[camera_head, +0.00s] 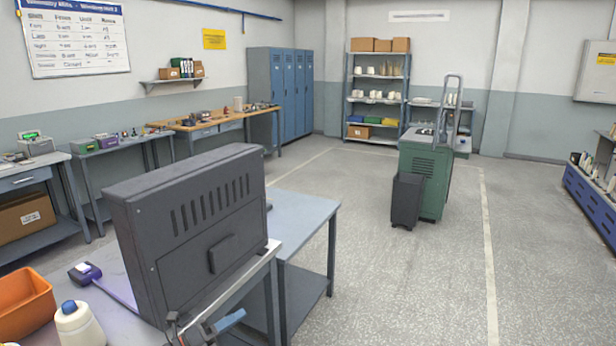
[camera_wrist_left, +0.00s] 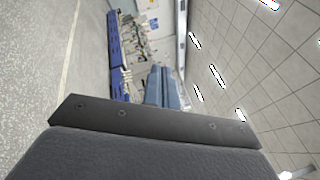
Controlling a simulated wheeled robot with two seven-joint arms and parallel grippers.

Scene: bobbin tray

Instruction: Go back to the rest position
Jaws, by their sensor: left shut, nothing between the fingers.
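My left gripper (camera_head: 190,330) shows only in part at the bottom edge of the head view, just below the large dark grey slotted housing (camera_head: 180,250) on the near table. It is small and partly cut off there, and nothing is seen held in it. In the left wrist view, a dark bar with screws and a dark grey body fill the bottom; no object shows in a grip. My right gripper is in neither view.
A green cart (camera_head: 425,165) stands on open floor (camera_head: 390,280).

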